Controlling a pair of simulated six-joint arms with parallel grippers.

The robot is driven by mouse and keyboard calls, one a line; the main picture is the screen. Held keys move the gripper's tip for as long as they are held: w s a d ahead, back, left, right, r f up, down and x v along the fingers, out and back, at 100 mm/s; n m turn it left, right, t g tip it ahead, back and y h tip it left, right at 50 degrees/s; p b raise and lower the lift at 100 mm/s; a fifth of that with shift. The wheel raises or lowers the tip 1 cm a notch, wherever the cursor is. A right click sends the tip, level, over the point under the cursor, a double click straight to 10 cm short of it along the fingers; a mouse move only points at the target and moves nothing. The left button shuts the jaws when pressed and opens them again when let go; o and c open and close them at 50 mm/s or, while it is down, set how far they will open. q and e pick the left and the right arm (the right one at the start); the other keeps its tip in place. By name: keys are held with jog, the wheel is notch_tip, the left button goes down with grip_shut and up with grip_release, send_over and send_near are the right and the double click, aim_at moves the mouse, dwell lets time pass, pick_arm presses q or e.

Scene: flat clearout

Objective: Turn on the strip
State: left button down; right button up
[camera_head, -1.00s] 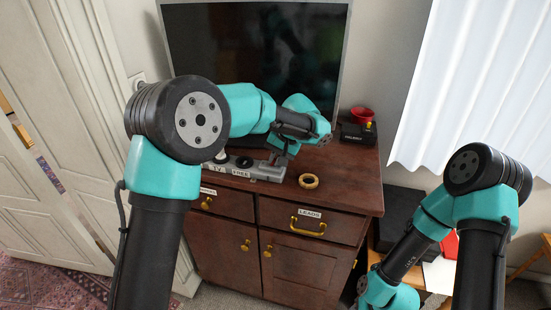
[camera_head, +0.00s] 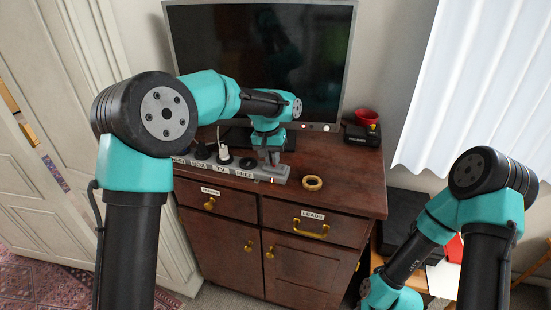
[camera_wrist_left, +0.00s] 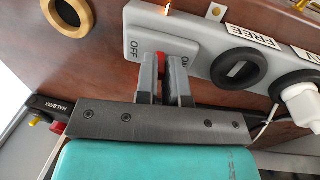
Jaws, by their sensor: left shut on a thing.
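The grey power strip (camera_head: 233,171) lies along the front of the brown cabinet top. It also shows in the left wrist view (camera_wrist_left: 200,35). Its red switch (camera_wrist_left: 162,56) sits at one end, between an OFF mark and a partly hidden ON mark. A small orange light (camera_wrist_left: 168,7) glows at the strip's edge. My left gripper (camera_head: 271,160) points down at the switch end. In the left wrist view its fingers (camera_wrist_left: 164,62) are closed around the red switch, hiding part of it. My right gripper is out of view.
A wooden ring (camera_head: 312,183) lies right of the strip. A monitor (camera_head: 320,70) stands behind; a red bowl (camera_head: 366,117) sits on a black box (camera_head: 360,134).

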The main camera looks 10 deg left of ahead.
pick_arm(q)
jog(key=shift+a+f+h, duration=0.1)
jog(key=shift+a+h, duration=0.15)
jog(key=shift+h, duration=0.4)
jog(key=shift+a+f+h, duration=0.1)
jog(key=shift+a+h, duration=0.1)
jog(key=shift+h, duration=0.45)
jog(key=c, duration=1.5)
grip_release()
jog(key=shift+a+r, duration=0.1)
jog(key=shift+r, duration=0.1)
jog(key=v, duration=1.7)
jog(key=shift+w, duration=0.35)
jog(key=shift+f, duration=0.1)
